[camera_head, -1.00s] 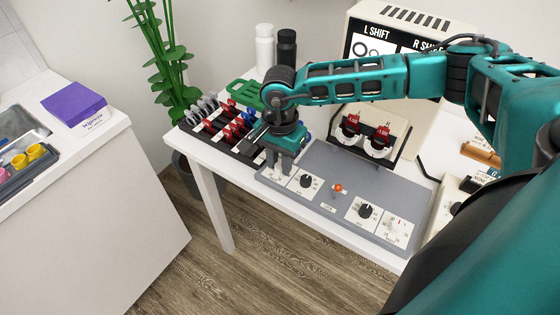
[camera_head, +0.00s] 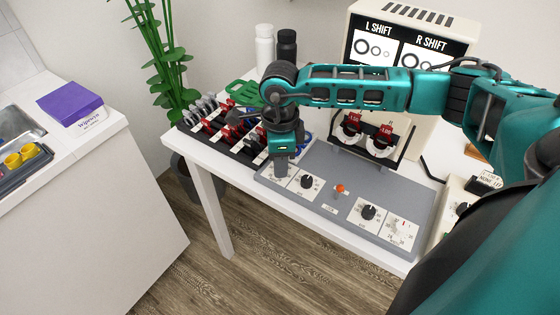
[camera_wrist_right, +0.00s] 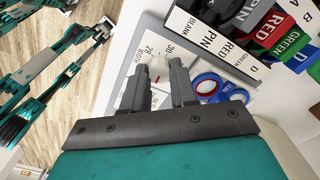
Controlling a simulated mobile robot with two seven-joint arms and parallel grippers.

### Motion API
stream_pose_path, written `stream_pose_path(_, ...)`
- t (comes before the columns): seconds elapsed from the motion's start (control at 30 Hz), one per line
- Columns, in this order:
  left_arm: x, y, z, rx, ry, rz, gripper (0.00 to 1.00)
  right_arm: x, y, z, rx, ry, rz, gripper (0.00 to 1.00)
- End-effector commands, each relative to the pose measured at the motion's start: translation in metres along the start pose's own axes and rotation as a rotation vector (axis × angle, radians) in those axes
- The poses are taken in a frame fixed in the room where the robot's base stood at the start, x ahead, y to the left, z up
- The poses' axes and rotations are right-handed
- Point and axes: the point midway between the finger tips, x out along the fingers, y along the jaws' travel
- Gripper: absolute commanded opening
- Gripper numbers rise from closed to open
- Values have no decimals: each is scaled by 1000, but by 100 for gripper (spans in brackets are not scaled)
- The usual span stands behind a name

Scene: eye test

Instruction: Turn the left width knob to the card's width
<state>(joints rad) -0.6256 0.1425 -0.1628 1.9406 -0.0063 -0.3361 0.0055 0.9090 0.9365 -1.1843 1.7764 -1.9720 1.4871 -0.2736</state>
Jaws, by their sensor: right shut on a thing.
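The left width dial (camera_head: 267,170) is a white plate at the left end of the grey panel (camera_head: 320,160). Its printed numbers 28 and 30 and the word WIDTH show in the right wrist view (camera_wrist_right: 145,45). My right gripper (camera_head: 281,172) points down over this dial, shut on the left width knob. The knob itself is hidden by the fingers in the head view, and I cannot make out its pointer.
The panel also has a second black knob (camera_head: 306,181), an orange-red knob (camera_head: 340,188), a third black knob (camera_head: 368,211) and a right dial (camera_head: 401,232). A stand with red lens tabs (camera_head: 385,133) is behind the panel.

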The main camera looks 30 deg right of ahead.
Motion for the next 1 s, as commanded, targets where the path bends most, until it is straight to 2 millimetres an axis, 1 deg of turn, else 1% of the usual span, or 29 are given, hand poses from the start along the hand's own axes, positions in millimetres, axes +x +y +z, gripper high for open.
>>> stream_pose_path(0.2, 3, 0, 2, 1, 3, -1, 43, 0, -1, 0, 206, 1, -3, 0)
stream_pose_path(0.5, 5, 0, 4, 1, 4, -1, 43, 0, -1, 0, 447, 1, -2, 0)
stream_pose_path(0.7, 5, 0, 4, 1, 3, -1, 43, 0, -1, -1, 557, 1, -2, 0)
stream_pose_path(1.0, 5, 0, 5, 1, 3, 0, 43, 0, -1, -1, 630, 1, -3, 0)
